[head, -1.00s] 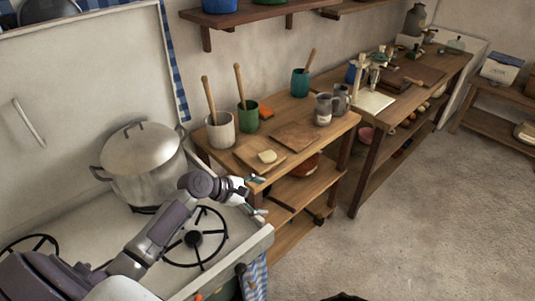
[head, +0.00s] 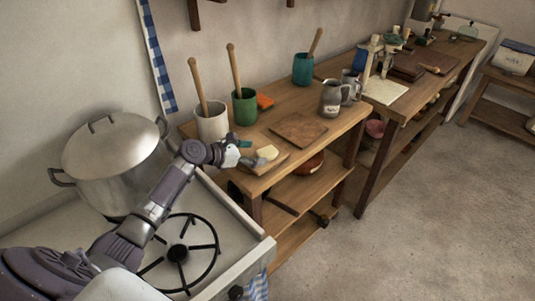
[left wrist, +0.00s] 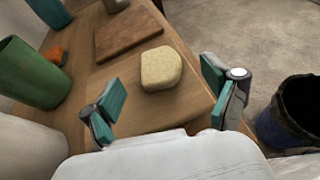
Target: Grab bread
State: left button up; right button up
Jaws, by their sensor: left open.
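My left gripper (head: 250,154) is open and empty just to the left of the bread in the head view. In the left wrist view the bread (left wrist: 160,68) shows whole, ahead of and between the two spread teal fingertips (left wrist: 165,100). I see no contact between fingers and bread. My right gripper is not in view.
A white crock (head: 212,124) and a green cup (head: 244,108) with wooden handles stand behind the gripper. A flat brown board (head: 298,129) lies behind the bread, with grey mugs (head: 332,98) beyond. A large pot (head: 112,160) stands on the stove at left.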

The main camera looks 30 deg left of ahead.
aim_at(267, 152)
pick_arm(q)
jog(key=x, duration=0.4)
jog(key=shift+w+d+f, duration=0.1)
jog(key=shift+w+f, duration=0.15)
jog(key=shift+s, duration=0.1)
jog(key=shift+r, duration=0.1)
jog(key=shift+c, duration=1.2)
jog(key=c, duration=0.7)
